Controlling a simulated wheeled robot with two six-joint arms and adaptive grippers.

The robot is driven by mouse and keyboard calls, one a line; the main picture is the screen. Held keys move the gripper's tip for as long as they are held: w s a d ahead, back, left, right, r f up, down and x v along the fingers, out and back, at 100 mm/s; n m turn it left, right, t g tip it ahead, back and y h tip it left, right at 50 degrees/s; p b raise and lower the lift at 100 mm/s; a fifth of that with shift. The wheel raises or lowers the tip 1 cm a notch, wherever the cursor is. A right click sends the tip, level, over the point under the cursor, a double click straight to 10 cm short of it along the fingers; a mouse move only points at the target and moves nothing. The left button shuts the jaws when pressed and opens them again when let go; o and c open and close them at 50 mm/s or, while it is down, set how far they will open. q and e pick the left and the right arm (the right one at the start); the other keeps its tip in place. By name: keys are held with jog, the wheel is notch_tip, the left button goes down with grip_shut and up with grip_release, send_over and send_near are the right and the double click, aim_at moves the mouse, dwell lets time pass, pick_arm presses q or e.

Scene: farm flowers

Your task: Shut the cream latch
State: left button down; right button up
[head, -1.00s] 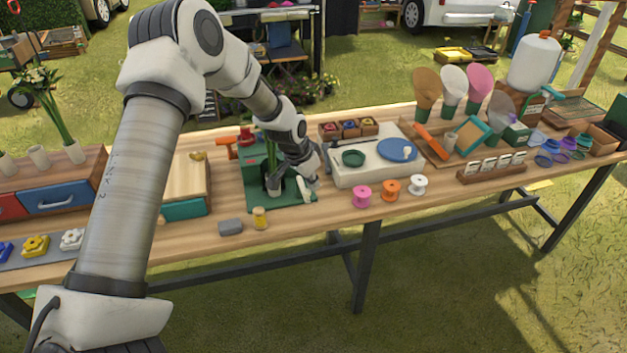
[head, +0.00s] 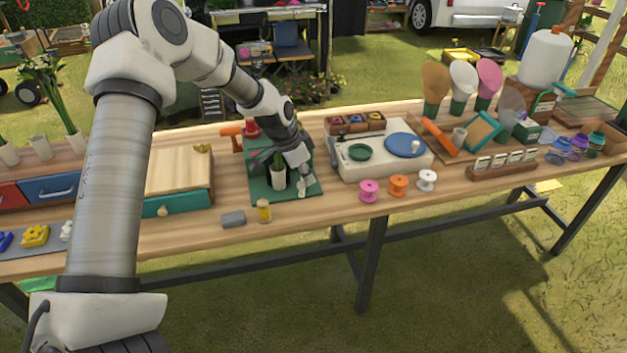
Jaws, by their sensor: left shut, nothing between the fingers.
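A green board (head: 258,192) lies on the bench with a short cream cup (head: 278,180) on its left part. Beside the cup, a small cream piece (head: 302,190) near the board's front right looks like the latch. It is small and partly hidden, so I cannot tell how it is set. My left gripper (head: 304,174) points down over the board, just right of the cup and right above the cream piece. It is shut with nothing held. I cannot tell whether it touches the cream piece. My right gripper is out of view.
A grey block (head: 233,219) and a yellow peg (head: 264,211) stand in front of the board. A wooden box with a teal drawer (head: 177,203) is at left. A pale unit with a blue disc (head: 405,145) is at right, with several spools (head: 398,185) before it.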

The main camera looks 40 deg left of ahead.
pick_arm(q)
jog(key=s+a+m+g+h+b, duration=0.1)
jog(key=s+a+m, duration=0.1)
jog(key=a+m, duration=0.3)
jog(key=a, duration=0.3)
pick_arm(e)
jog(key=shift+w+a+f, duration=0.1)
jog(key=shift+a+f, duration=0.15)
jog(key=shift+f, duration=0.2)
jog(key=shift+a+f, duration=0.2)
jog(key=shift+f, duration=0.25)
pick_arm(q)
jog(key=shift+w+d, duration=0.1)
jog(key=shift+w+d+b, duration=0.4)
jog(key=shift+w+b, duration=0.1)
jog(key=shift+w, duration=0.2)
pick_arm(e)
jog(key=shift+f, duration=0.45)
